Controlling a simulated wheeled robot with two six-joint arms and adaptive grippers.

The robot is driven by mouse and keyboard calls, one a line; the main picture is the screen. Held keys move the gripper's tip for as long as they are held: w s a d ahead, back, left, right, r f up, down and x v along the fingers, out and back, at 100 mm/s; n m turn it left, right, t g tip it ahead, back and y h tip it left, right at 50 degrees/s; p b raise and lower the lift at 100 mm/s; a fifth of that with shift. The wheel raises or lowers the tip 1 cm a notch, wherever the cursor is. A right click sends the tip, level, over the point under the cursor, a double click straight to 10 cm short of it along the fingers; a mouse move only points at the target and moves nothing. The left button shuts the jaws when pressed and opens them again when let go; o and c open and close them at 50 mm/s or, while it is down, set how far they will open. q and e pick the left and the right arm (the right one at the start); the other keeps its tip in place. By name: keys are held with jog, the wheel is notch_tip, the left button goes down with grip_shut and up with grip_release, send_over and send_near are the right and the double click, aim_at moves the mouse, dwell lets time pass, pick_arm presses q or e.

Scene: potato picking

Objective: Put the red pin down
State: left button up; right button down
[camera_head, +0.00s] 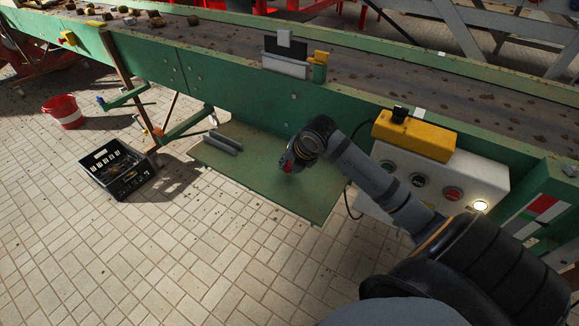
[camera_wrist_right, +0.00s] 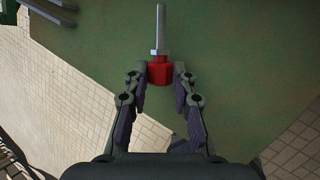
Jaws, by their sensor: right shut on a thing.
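The red pin has a red head with a grey metal shaft. In the right wrist view the red pin (camera_wrist_right: 159,72) sits between the fingertips of my right gripper (camera_wrist_right: 160,80), which is shut on its red head. The shaft points away from the gripper, over the green shelf (camera_wrist_right: 230,60). In the head view the red pin (camera_head: 287,167) shows as a small red spot at my right gripper (camera_head: 290,163), above the green shelf (camera_head: 250,184). I cannot tell whether the pin touches the shelf. My left gripper is not in view.
A grey bracket (camera_head: 225,143) lies at the shelf's back left. A control box (camera_head: 437,186) with buttons and a yellow top unit (camera_head: 412,136) stands to the right. A black crate (camera_head: 119,170) and a red bucket (camera_head: 64,112) stand on the tiled floor at left.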

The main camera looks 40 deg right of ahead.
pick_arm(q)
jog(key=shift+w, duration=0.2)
pick_arm(e)
jog(key=shift+f, duration=0.55)
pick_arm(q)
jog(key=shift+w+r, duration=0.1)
pick_arm(e)
jog(key=c, duration=1.1)
grip_release()
jog(key=shift+r, duration=0.1)
